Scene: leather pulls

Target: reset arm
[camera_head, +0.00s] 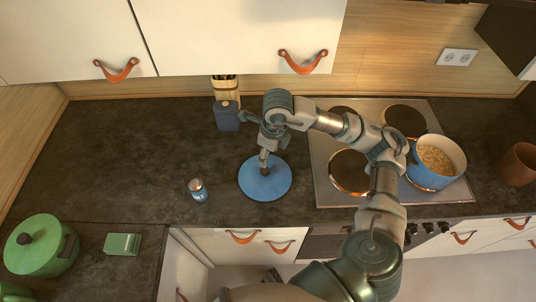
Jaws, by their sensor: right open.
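My right arm comes in from the lower right and bends back over the counter. My left gripper cannot be made out.
A second small shaker (198,189) stands left of the board. The stove (325,188) carries a blue pot (428,180) of food. A green pot (41,247) and green box (122,244) sit lower left.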

